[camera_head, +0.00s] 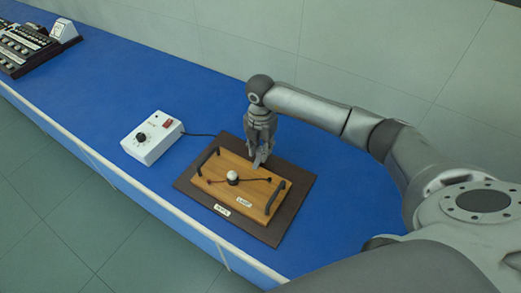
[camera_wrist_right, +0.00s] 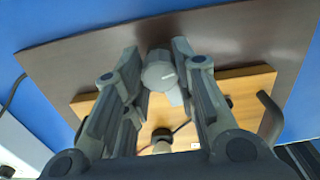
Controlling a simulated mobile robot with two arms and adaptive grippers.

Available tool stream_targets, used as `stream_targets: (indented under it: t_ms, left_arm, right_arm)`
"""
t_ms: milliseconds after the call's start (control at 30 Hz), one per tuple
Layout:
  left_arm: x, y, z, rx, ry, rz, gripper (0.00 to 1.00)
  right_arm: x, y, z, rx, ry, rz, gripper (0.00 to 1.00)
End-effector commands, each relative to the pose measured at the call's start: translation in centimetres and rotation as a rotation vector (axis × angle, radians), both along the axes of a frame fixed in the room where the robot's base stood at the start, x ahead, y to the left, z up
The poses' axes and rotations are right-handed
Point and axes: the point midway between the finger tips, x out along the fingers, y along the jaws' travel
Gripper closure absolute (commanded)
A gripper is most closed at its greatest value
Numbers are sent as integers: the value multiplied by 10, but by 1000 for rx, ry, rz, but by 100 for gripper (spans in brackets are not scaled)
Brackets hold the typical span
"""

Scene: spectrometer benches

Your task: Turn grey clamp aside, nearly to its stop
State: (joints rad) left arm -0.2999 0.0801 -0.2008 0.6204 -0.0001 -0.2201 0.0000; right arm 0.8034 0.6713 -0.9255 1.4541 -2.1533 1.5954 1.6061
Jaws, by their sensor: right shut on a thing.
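The grey clamp (camera_wrist_right: 158,73) is a short round-headed piece with a small tongue, at the far edge of the wooden board (camera_head: 212,180). My right gripper (camera_head: 261,150) points down at that edge, with its fingers on either side of the clamp. It is shut on the clamp in the right wrist view. In the head view the fingers largely hide the clamp, so its exact angle is hard to tell. My left gripper is not in view.
The board has two dark handles, a white-topped knob (camera_head: 233,176) and a dark cable, and lies on a brown base plate (camera_head: 299,187). A white control box (camera_head: 151,146) stands to the left. The blue bench (camera_head: 120,80) is clear behind it.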

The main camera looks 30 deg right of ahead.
Motion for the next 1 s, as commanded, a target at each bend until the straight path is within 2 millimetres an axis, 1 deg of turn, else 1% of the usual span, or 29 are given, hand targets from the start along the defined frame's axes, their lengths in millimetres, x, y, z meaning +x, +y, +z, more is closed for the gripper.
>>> stream_targets:
  t_ms: [33, 1000]
  left_arm:
    - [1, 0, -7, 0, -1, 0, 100]
    - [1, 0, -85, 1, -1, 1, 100]
  right_arm:
    - [1, 0, -3, 0, -2, 42, 97]
    - [1, 0, -3, -1, -4, 960, 97]
